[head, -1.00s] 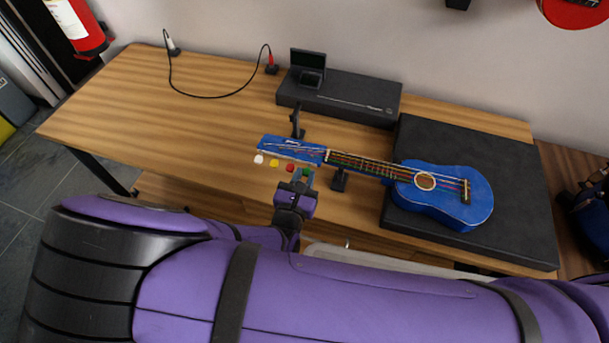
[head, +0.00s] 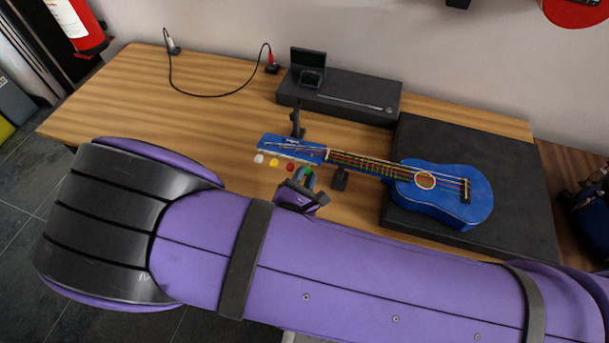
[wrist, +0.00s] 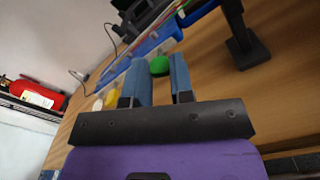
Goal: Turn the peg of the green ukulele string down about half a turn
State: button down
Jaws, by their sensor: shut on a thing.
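Several coloured pegs stick out along the headstock's near edge: white (head: 259,158), yellow (head: 273,162), red (head: 290,167) and green. The green peg (wrist: 160,66) sits between the blue fingers of my gripper (wrist: 162,80) in the wrist view. My gripper (head: 306,180) is shut on this peg, tilted in the head view. The fingers partly hide the peg there.
A black stand (head: 339,179) is close to the right of my gripper, by the neck. Another black post (head: 297,122) stands behind the headstock. A black case (head: 345,98) lies at the back, and a cable (head: 215,97) at the back left. The table's left part is clear.

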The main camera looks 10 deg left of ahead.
jog(key=m, duration=1.4)
jog(key=shift+f+m, duration=0.1)
jog(key=shift+m, duration=0.2)
jog(key=m, duration=0.3)
jog(key=shift+m, duration=0.3)
jog(key=m, duration=0.3)
jog(key=shift+m, duration=3.1)
jog(key=shift+m, duration=0.5)
